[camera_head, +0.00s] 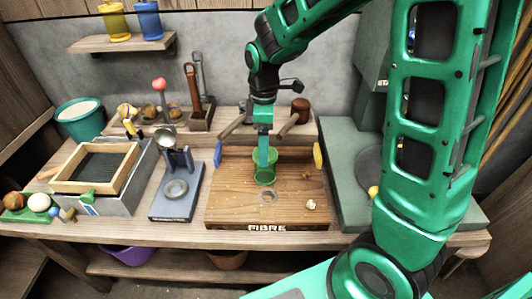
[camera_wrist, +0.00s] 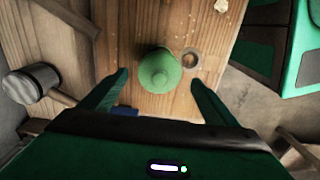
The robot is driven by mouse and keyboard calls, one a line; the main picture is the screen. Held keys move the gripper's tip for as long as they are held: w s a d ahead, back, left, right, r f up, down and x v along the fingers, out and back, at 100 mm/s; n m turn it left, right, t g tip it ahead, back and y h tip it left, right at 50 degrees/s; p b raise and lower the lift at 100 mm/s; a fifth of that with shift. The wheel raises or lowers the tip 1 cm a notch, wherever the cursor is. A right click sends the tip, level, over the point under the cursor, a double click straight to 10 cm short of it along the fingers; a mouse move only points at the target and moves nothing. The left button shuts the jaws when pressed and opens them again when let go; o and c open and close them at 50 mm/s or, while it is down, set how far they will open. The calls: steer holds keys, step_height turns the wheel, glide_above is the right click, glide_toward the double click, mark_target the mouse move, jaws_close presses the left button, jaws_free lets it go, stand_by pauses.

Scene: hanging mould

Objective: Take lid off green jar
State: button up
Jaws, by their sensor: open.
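The green jar (camera_head: 265,175) stands upright on the wooden board (camera_head: 230,200). In the wrist view a round green lid (camera_wrist: 160,70) with a small raised middle covers the top of the jar and hides most of its body. My gripper (camera_head: 264,148) is above the jar, pointing down. In the wrist view my gripper (camera_wrist: 158,80) is open, with one finger to each side of the lid and a gap on both sides. In the head view my gripper partly hides the jar's top.
A pale lump (camera_head: 310,204) lies to the right. A mallet (camera_wrist: 32,83) is left in the wrist view. A blue stand (camera_head: 176,190) is left of the board. The board's front is mostly clear.

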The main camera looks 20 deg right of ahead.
steer(key=shift+f, duration=0.9)
steer(key=c, duration=1.1)
